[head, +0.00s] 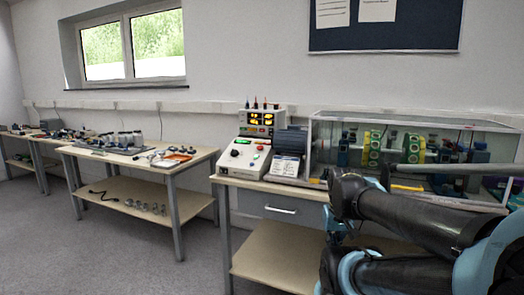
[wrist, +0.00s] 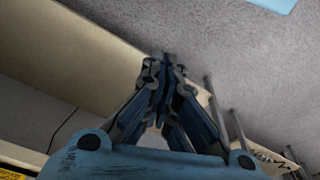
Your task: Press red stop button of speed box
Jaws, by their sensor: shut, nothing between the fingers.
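The speed box (head: 236,163) is a small light box with a sloped panel at the left end of the right-hand bench in the head view. Its panel carries a dark round knob and a small green button.
A meter box with lit displays (head: 262,118) stands behind the speed box. A drawer (head: 280,208) is below the bench top. Another bench (head: 110,158) stands left, with open floor between.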

